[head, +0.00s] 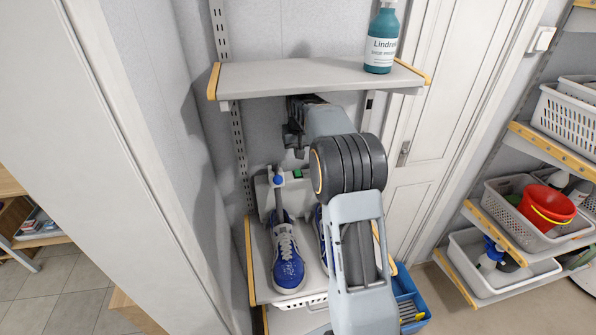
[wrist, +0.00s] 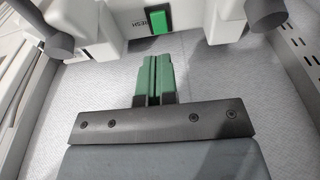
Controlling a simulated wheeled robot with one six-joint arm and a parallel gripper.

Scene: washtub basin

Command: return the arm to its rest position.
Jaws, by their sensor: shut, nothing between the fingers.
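My arm rises from the bottom of the head view and bends away toward the back wall under the upper shelf (head: 290,78). Its dark wrist end shows just below that shelf; the fingers cannot be made out there. In the wrist view, the green fingers of my gripper (wrist: 153,78) are together with nothing between them. A white device (head: 264,190) with a green switch stands on the lower shelf. It also shows in the wrist view (wrist: 190,22), its green switch (wrist: 160,22) beyond my fingertips and apart from them.
A blue shoe (head: 287,262) sits on the device's left post; another is mostly hidden behind my arm. A teal bottle (head: 381,40) stands on the upper shelf, above my wrist. A white door frame is at left. Shelves with baskets and a red bucket (head: 547,205) are at right.

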